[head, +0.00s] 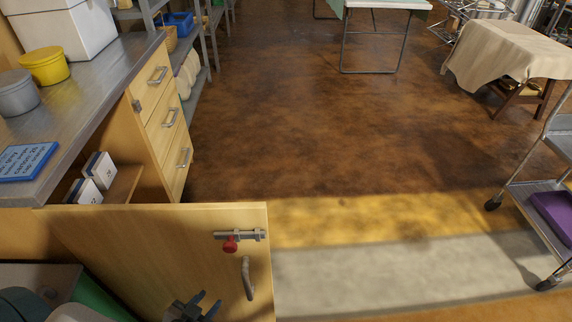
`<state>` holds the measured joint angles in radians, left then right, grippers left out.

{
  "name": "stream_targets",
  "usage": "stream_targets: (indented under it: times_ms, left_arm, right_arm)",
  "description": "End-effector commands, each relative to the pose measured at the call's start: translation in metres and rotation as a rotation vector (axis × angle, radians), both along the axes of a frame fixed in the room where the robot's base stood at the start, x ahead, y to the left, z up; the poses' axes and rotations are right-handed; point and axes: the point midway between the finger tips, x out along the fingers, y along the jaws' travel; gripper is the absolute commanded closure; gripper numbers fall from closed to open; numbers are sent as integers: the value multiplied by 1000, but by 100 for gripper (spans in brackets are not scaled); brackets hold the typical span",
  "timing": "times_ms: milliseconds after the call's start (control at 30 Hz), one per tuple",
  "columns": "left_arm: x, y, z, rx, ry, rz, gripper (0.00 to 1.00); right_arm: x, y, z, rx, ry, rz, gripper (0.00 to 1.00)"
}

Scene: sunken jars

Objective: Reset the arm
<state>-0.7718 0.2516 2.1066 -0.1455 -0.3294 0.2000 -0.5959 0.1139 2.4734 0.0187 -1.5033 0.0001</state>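My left gripper (195,307) is at the bottom edge of the head view, in front of the wooden cabinet door (150,245). Its two dark fingers are spread apart with nothing seen between them. The door's curved grey handle (247,279) is a little to the right of the gripper and apart from it in the picture. Above the handle is a metal bolt (240,235) with a red knob (231,244). The gripper's lower part is cut off by the frame. My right gripper is not in view.
The door stands open; white-and-blue boxes (100,169) show on a shelf behind it. The counter (90,92) holds a yellow tub (45,67), a grey tub (16,94) and a blue sign (26,161). A cart (540,190) stands right. The middle floor is clear.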

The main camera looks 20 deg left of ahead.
Motion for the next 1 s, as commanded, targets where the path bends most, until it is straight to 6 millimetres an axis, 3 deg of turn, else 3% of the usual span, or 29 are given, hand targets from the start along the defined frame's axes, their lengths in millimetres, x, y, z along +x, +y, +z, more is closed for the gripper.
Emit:
stream_targets:
  times_ms: [167, 400, 833, 1000]
  left_arm:
    - [8, -5, 20, 9, 187, 87, 65]
    - [-5, -17, 41, -1, 407, 123, 65]
    - [-34, -36, 71, -21, 632, 105, 65]
    - [-25, -32, 44, -19, 659, 112, 65]
  right_arm:
    - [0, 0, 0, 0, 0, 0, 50]
    - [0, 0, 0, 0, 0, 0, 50]
    - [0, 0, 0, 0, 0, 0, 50]
    - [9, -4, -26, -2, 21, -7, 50]
